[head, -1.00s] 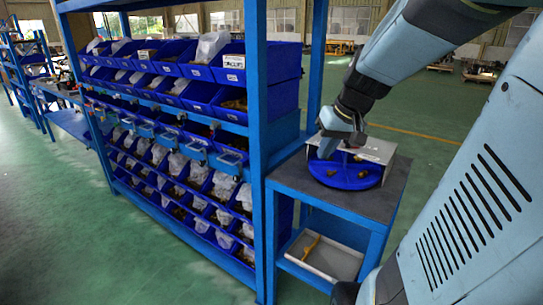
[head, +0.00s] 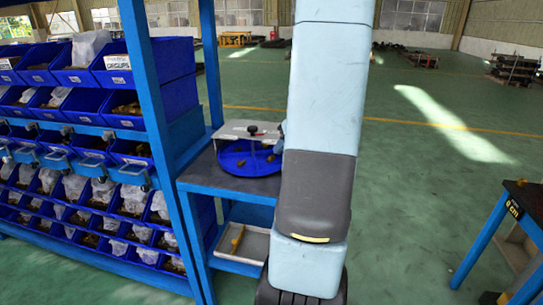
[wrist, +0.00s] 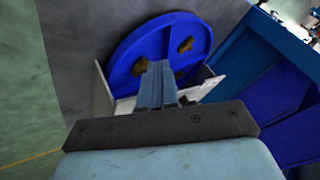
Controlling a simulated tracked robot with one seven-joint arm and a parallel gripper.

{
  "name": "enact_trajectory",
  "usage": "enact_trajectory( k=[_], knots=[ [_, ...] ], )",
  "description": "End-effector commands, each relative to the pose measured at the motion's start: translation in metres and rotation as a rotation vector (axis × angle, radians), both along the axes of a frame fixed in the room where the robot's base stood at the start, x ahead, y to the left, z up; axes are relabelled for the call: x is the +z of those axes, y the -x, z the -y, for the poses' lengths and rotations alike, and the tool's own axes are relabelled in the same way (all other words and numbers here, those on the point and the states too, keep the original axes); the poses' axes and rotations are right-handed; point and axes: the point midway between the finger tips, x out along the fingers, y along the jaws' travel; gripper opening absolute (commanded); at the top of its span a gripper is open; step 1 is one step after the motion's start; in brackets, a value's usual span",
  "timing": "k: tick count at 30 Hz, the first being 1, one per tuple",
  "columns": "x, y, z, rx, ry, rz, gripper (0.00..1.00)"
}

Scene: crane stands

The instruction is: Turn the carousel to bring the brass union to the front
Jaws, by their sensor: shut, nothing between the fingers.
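I cannot tell which is the brass union. My gripper (wrist: 158,68) is shut and empty, its fingertips over the carousel's near part. Contact is unclear.
A blue rack of bins (head: 80,150) stands left of the stand. A pale tray (head: 243,246) with a yellow object sits on the stand's lower shelf. A dark-topped table (head: 525,200) stands at the right. Green floor between is open.

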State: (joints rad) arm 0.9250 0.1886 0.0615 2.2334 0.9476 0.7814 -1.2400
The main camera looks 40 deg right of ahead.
Motion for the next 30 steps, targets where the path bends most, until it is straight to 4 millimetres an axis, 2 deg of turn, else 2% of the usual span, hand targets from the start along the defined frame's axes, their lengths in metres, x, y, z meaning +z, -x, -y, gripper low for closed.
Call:
enact_trajectory(
  k=[15,21,30],
  knots=[
    [-0.062,-0.042,-0.021,0.001,-0.004,-0.002,0.00],
    [-0.072,-0.049,-0.024,0.000,-0.002,-0.002,0.00],
    [-0.073,-0.050,-0.024,0.000,-0.001,-0.001,0.00]
  ],
)
